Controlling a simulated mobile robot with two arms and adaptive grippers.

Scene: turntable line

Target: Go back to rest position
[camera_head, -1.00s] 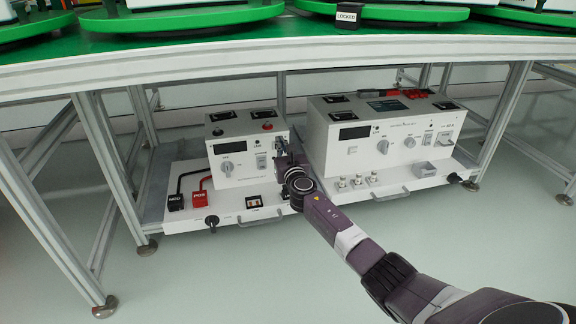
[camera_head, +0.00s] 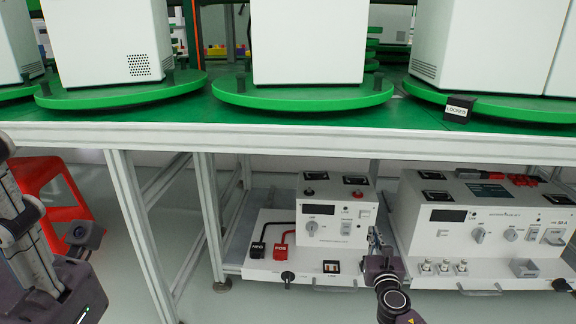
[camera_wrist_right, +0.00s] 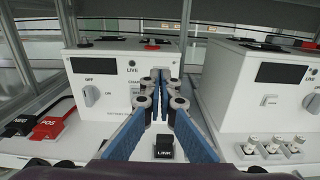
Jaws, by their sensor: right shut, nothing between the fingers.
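My right gripper (camera_head: 374,241) is at the lower right of the head view, in front of the gap between two white power units. In the right wrist view its blue-padded fingers (camera_wrist_right: 160,76) come together at the tips with nothing between them. They point at the right front of the smaller unit (camera_wrist_right: 115,112); contact cannot be told. My left arm (camera_head: 38,238) stands at the lower left of the head view; its jaw state is unclear.
The larger unit (camera_head: 440,235) stands right of the smaller one on a low shelf (camera_head: 330,281). Above is the green table (camera_head: 300,118) with turntables carrying white boxes. A table leg (camera_head: 140,235) and a red stool (camera_head: 62,195) are at left.

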